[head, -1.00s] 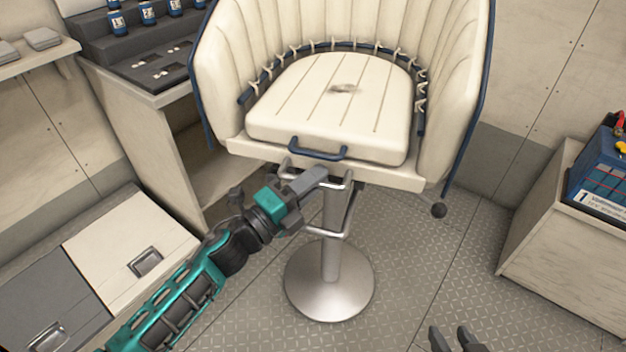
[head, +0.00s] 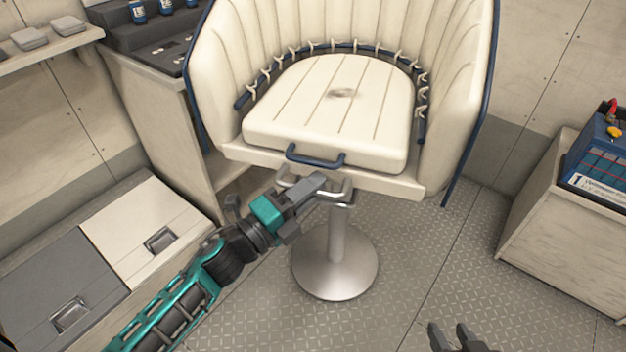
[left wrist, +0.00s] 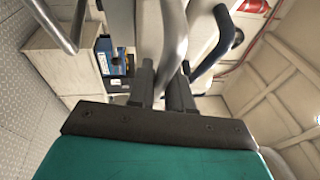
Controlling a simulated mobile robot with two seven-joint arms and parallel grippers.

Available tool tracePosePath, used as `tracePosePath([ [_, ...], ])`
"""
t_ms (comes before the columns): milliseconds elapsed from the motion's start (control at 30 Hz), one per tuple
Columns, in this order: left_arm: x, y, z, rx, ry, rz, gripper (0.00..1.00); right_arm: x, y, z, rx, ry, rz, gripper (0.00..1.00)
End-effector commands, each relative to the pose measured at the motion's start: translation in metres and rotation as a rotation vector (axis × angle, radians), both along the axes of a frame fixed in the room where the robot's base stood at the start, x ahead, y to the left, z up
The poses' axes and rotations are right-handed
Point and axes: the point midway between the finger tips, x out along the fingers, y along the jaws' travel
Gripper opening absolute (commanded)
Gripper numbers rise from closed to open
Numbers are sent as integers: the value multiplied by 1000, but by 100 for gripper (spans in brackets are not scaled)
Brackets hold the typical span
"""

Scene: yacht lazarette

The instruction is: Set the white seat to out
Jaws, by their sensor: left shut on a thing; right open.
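The white seat (head: 322,112) is a padded cream chair with a curved back and a blue handle (head: 316,156) at its front edge. It stands on a round metal pedestal (head: 335,270). A bent metal bar (head: 342,193) sits under the seat's front edge. My left gripper (head: 318,184) is shut on this bar, just below the blue handle. The left wrist view shows its fingers (left wrist: 163,85) close on both sides of a pale grey bar (left wrist: 174,40), with the blue handle (left wrist: 212,50) to the right. My right gripper (head: 453,338) is open and empty at the bottom edge.
A low cabinet with cream (head: 140,225) and grey (head: 60,285) lids stands at left. A counter (head: 135,70) with bottles is behind it. A pale box (head: 555,210) carrying a blue battery (head: 598,165) stands at right. The patterned floor (head: 420,270) between is clear.

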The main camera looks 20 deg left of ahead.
Motion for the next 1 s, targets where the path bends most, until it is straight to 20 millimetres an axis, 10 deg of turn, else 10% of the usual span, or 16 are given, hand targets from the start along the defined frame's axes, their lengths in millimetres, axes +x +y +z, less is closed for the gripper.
tracePosePath([
  [200, 1, 1, 0, 1, -2, 1, 0, 0, 0, 0, 0, 0, 0, 43],
  [233, 1, 1, 0, 1, -2, 1, 21, 0, 0, 0, 0, 0, 0, 43],
  [433, 1, 1, 1, 1, -2, 1, 40, 1, 0, 1, 0, -4, 0, 43],
  [1000, -36, 23, -9, 1, 3, 2, 40, 3, -2, -1, -5, -8, 3, 43],
])
